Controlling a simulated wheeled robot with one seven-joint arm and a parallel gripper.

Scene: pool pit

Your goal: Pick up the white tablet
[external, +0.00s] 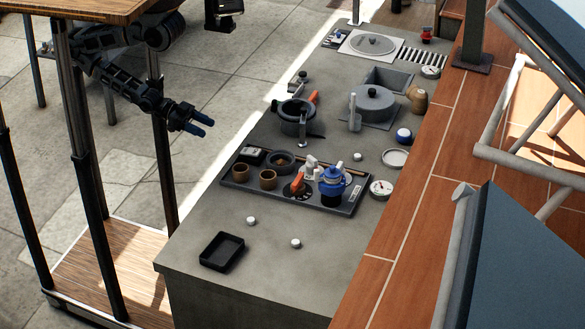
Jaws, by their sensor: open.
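Small white pieces that look like tablets lie on the grey counter (205,285). One white tablet (251,220) is at the front left, just past the black dish. Another white tablet (295,243) is to its right and nearer. A third small white piece (357,156) is farther back, behind the dark tray. I cannot tell which one the task names. My gripper (204,126), with blue fingertips, is open and empty. It is raised at the left, apart from all the tablets.
A black dish (222,251) sits near the counter's front left. A dark tray (235,184) holds brown cups, a white-and-orange item and a blue-topped item (332,180). Pots (371,103) stand behind. A wooden table with dark posts (162,150) is close to my arm.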

